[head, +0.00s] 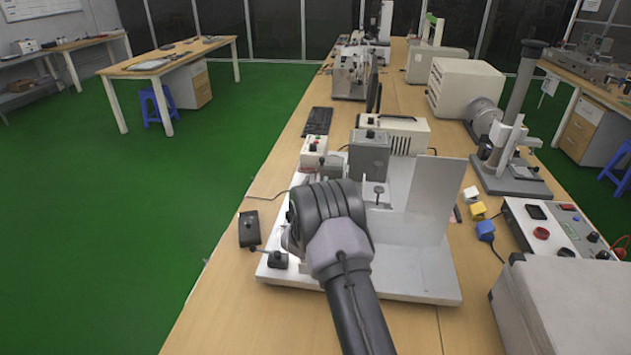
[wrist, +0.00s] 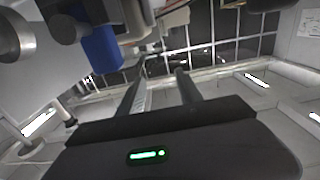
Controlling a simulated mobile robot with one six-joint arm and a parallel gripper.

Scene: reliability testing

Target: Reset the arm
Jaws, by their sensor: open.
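My gripper (wrist: 160,82) shows in the wrist view, with two dark fingers spread apart and nothing between them. In the head view my arm reaches up from the bottom over the white base plate (head: 420,272) of a test rig. The arm's dark rounded joint covers part of the rig, and my gripper is hidden there. The wrist view is tilted, with ceiling lights (wrist: 258,80) in its lower part. A blue object (wrist: 100,48) hangs into its upper left; I cannot tell what it is.
A grey upright panel (head: 436,200) and a grey box (head: 369,155) stand on the rig. A black control box (head: 249,229) lies to its left. Yellow (head: 478,210) and blue (head: 485,230) blocks and a power unit (head: 560,228) are to the right. Green floor (head: 110,230) is open at left.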

